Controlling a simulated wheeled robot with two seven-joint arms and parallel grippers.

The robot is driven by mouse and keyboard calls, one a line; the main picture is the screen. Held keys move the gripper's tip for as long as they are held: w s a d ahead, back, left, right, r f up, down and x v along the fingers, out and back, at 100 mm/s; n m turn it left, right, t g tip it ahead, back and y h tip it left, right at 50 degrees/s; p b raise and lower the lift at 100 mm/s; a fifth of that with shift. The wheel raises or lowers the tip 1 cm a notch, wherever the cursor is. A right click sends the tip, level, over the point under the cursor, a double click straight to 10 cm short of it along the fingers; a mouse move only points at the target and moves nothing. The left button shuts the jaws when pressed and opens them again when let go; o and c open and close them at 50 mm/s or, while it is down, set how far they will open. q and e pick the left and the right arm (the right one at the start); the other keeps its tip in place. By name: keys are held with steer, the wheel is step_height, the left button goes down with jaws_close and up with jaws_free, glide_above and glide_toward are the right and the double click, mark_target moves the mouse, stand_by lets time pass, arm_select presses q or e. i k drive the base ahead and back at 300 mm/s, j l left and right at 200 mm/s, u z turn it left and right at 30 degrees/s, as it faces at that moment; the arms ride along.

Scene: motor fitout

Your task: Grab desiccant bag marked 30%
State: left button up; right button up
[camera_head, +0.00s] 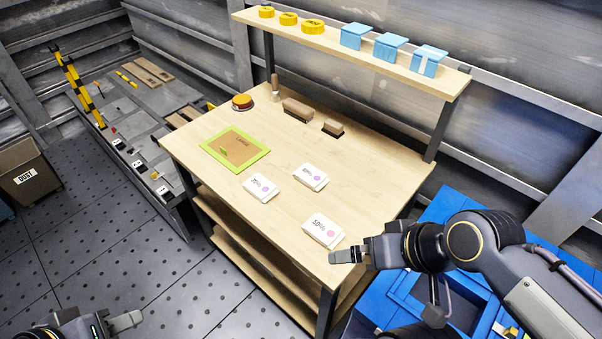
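Three white desiccant bags with a pink or purple dot and a printed percentage lie flat and apart on the wooden table. The left bag (260,188) and the back right bag (311,177) have marks too small to read surely. The front bag (323,230) seems to read 50%. I cannot tell for sure which is marked 30%. My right gripper (345,256) is at the table's right front edge, just in front of the front bag. My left gripper (128,322) is low at the bottom left, away from the table. The finger gaps of both are unclear.
Wooden blocks (298,109) stand at the back. A raised shelf (330,42) holds yellow tins and blue boxes (389,46). A blue crate (440,207) stands right.

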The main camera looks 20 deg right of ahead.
mark_target(261, 188)
steer(key=i+j+z, duration=0.35)
steer(key=i+j, duration=0.2)
steer(key=i+j+z, duration=0.2)
steer(key=j, duration=0.3)
steer(key=i+j+z, duration=0.2)
steer(key=j, duration=0.2)
steer(key=i+j+z, duration=0.2)
steer(key=j, duration=0.25)
